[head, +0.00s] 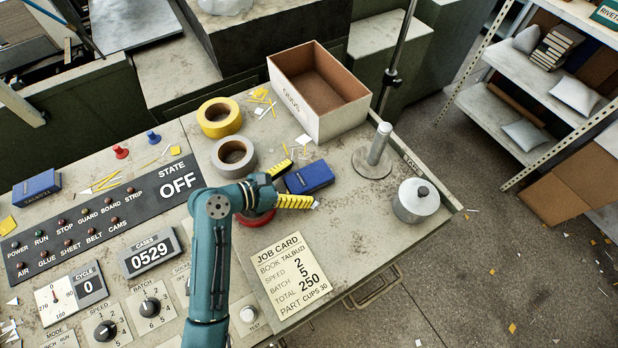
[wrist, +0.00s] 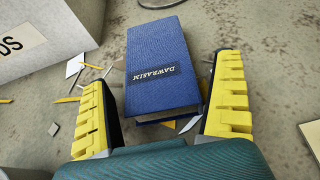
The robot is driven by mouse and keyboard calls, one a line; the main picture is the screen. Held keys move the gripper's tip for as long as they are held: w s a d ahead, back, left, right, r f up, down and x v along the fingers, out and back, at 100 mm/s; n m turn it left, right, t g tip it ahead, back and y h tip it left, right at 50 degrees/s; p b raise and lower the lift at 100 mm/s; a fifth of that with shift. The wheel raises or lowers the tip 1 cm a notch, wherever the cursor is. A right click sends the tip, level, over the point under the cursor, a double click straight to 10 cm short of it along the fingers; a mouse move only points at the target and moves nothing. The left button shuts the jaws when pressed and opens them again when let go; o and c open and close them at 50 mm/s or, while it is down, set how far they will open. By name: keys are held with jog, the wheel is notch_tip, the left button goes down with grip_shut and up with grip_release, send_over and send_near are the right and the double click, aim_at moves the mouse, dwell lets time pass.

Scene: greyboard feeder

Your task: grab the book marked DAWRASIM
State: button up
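The blue book marked DAWRASIM (wrist: 160,55) lies flat on the table, its label upside down in the wrist view. It also shows in the head view as a small blue block (head: 310,177) right of my gripper. My gripper (head: 302,184) is open, with its yellow fingers spread. In the wrist view, the near end of the book is between the fingers (wrist: 165,90), with a gap on each side. The book's far end reaches beyond the fingertips. I see no finger touching it.
A second blue book (head: 37,187) lies at the far left. Yellow (head: 219,117) and grey (head: 234,155) tape rolls, an open box (head: 320,90), a post on a round base (head: 375,160) and a metal canister (head: 416,201) stand around. A job card (head: 284,274) lies in front.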

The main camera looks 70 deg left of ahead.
jog(key=shift+r, duration=0.1)
jog(key=c, duration=1.2)
